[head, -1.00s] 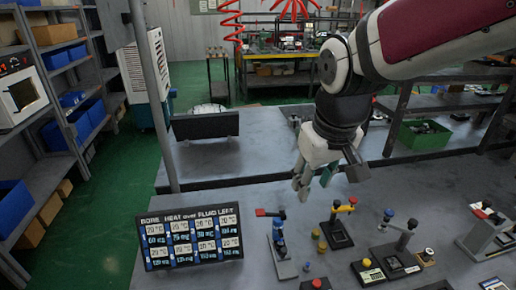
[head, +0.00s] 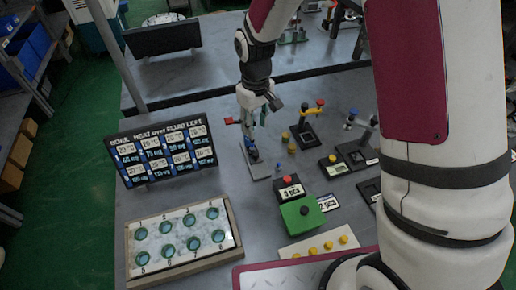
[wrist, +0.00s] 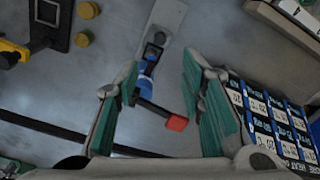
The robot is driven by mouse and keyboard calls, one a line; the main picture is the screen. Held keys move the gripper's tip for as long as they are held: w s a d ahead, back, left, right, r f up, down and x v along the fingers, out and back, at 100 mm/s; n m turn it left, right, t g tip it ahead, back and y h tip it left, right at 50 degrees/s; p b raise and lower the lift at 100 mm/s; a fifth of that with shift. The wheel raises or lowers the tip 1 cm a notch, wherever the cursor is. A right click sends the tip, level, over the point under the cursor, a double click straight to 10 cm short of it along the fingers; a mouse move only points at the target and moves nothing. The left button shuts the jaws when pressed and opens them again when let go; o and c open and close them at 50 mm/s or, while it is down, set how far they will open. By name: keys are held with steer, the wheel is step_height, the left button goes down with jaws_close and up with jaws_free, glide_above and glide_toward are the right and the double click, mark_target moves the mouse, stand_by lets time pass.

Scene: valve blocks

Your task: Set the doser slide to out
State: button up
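No part is readable as the doser slide, so I cannot tell which one it is. My gripper (head: 258,116) is open and empty, pointing down above a blue valve fixture (head: 250,149) on a grey base plate. The fixture's red-tipped lever (head: 232,121) sticks out to the left. In the wrist view the gripper's green-padded fingers (wrist: 160,75) stand apart. The blue fixture (wrist: 147,78) and its lever with the red end (wrist: 176,123) show between them, below the fingers. I cannot see contact with either pad.
A display board (head: 163,155) stands left of the fixture. Nearby are yellow knobs (head: 292,149), a yellow-handled valve (head: 307,127), a red-button block (head: 289,188) and a green box (head: 302,216). A tray with several round wells (head: 131,272) lies in front. My arm hides the right side.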

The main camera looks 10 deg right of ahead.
mark_target(256, 154)
step_height(256, 154, down, 13)
steer(key=shift+r+p, duration=0.2)
steer(key=shift+p, duration=0.5)
steer(key=shift+c, duration=0.5)
jaws_close()
